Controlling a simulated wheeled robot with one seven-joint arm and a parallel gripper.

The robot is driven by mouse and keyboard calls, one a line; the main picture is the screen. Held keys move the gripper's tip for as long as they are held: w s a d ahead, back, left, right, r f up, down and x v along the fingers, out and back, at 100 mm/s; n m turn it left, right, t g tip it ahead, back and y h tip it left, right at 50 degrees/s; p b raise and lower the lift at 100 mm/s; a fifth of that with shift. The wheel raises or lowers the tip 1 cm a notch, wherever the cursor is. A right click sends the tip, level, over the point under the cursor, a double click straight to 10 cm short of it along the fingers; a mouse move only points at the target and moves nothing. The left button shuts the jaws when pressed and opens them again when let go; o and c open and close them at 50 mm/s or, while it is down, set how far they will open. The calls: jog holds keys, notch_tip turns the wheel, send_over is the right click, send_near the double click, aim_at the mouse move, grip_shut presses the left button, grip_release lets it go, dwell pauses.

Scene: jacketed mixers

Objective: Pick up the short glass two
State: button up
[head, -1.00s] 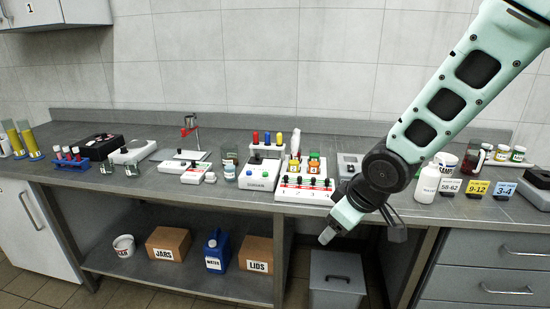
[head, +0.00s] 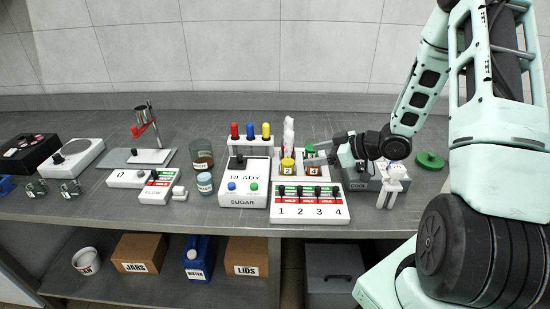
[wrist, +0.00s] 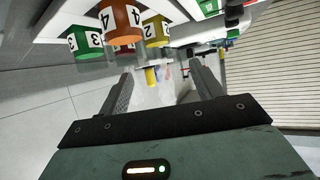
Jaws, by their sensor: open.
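Two short clear glasses (head: 70,187) and (head: 36,187) stand at the left of the counter in the head view, before a white round-topped device; any marking that makes one "two" is too small to read. My gripper (wrist: 158,72) is open in the wrist view, and no short glass is recognisable between its fingers. In the head view my gripper (head: 322,155) is beside the numbered jars at the rack, far to the right of the short glasses.
Jars with yellow (head: 288,167) and orange (head: 313,167) lids stand close to my gripper. A taller glass (head: 202,155) and a small jar (head: 205,184) stand left of the SUGAR box (head: 243,188). The numbered switch panel (head: 309,205) is at the counter's front.

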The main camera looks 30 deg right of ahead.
jog(key=shift+w+a+f, duration=0.15)
jog(key=shift+w, duration=0.3)
send_over(294, 175)
notch_tip(294, 175, down, 3)
jog(key=shift+w+r+p, duration=0.1)
jog(key=shift+p, duration=0.3)
jog(key=c, duration=1.2)
